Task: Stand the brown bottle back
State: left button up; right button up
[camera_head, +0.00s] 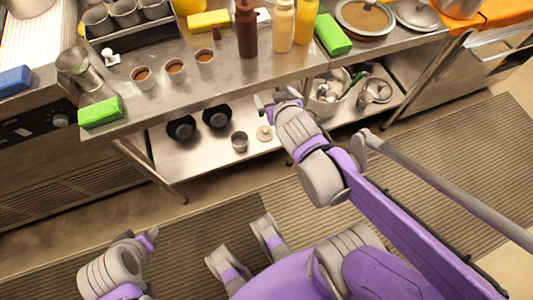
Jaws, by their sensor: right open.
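The brown bottle (246,30) stands upright on the steel counter (222,88), left of a cream bottle (283,27) and a yellow bottle (306,22). Its top is cut off by the picture's upper edge. My right gripper (278,97) is open and empty at the counter's front edge. It is apart from the brown bottle, on the near side of it. My left arm's end (115,266) is low at the left, far from the counter; its fingers are too unclear to tell their state.
Three small cups of brown sauce (175,70), a yellow sponge (208,20) and green sponges (332,34) (100,112) sit on the counter. The lower shelf (200,158) holds bowls and pots. The counter in front of the bottles is clear.

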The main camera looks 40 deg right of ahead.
jog(key=s+a+f+n+g+y, duration=0.3)
jog(key=s+a+f, duration=0.4)
jog(key=s+a, duration=0.3)
jog(key=s+g+y, duration=0.1)
jog(key=g, duration=0.1)
jog(key=shift+s+a+g, duration=0.15)
jog(key=shift+g, duration=0.15)
jog(key=shift+r, duration=0.1)
pick_arm(q)
notch_tip(320, 180, up, 14)
jog(key=w+p, duration=0.2)
jog(key=p, duration=1)
jog(key=shift+f+t, duration=0.2)
jog(key=shift+t, duration=0.1)
pick_arm(e)
notch_tip(320, 180, up, 14)
jog(key=w, duration=0.2)
jog(key=shift+f, duration=0.25)
pick_arm(q)
jog(key=shift+w, duration=0.1)
pick_arm(e)
jog(key=shift+w, duration=0.1)
